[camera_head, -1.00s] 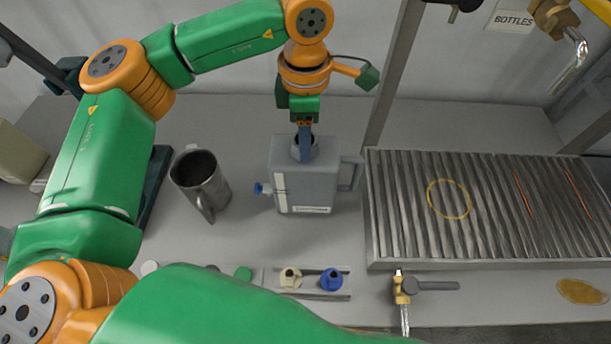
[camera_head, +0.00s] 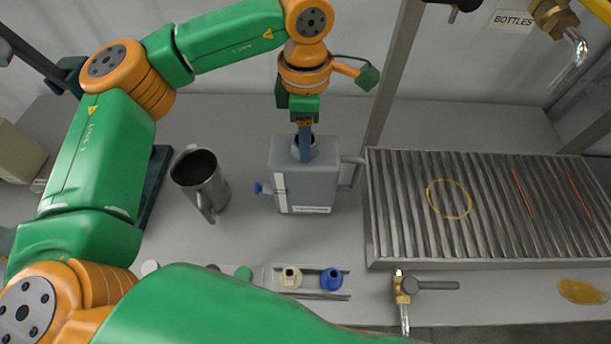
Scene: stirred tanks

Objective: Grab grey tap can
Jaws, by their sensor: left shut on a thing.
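The grey tap can (camera_head: 310,190) stands upright on the bench in the middle of the view. It has a blue tap on its left side, a handle on its right, a pale strip and a label on its front. My left gripper (camera_head: 305,150) reaches down from above and is shut on the can at its top opening. The fingertips are partly hidden at the neck. My right gripper does not show; a green arm link of mine crosses the bottom of the view.
A metal jug (camera_head: 203,184) stands left of the can. A ribbed metal drainer (camera_head: 480,208) with a yellow ring lies to the right. Several caps, including a blue one (camera_head: 331,279), sit in front, near a brass tap (camera_head: 404,288). A grey post (camera_head: 392,75) rises behind the can.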

